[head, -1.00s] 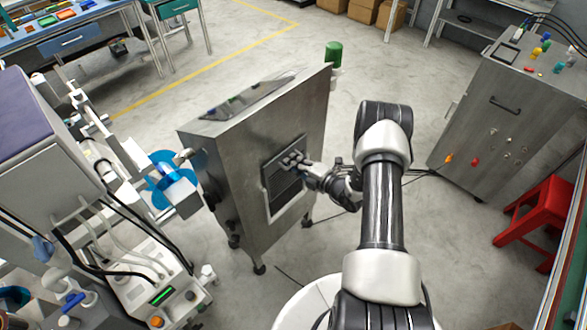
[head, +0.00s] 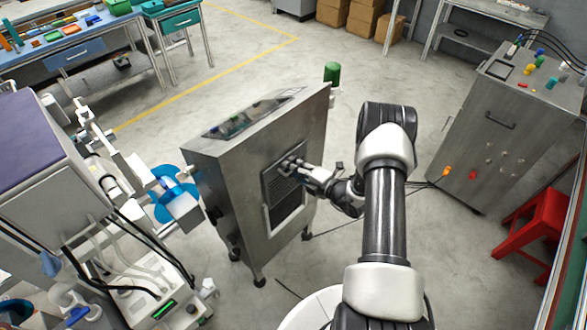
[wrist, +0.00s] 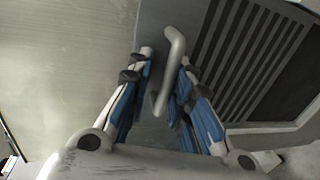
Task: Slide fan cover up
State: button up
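The fan cover (head: 278,187) is a dark slatted panel on the upright side of the grey metal cabinet. In the wrist view its slats (wrist: 248,50) show at the upper right, with a plain dark area beyond them. A grey bar handle (wrist: 174,48) stands out from the panel. My gripper (wrist: 166,62) has its fingers apart, one on each side of the handle; the handle lies closer to the right finger, and contact is unclear. In the head view my gripper (head: 292,165) is at the panel's upper part and partly hides it.
The metal cabinet (head: 235,165) stands on short legs. A white machine with a blue reel (head: 172,192) is close on its left. A control cabinet (head: 500,130) and a red stool (head: 535,225) stand at the right. Bare floor lies behind the cabinet.

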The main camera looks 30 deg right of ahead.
dwell(0.3)
jog(key=v, duration=1.2)
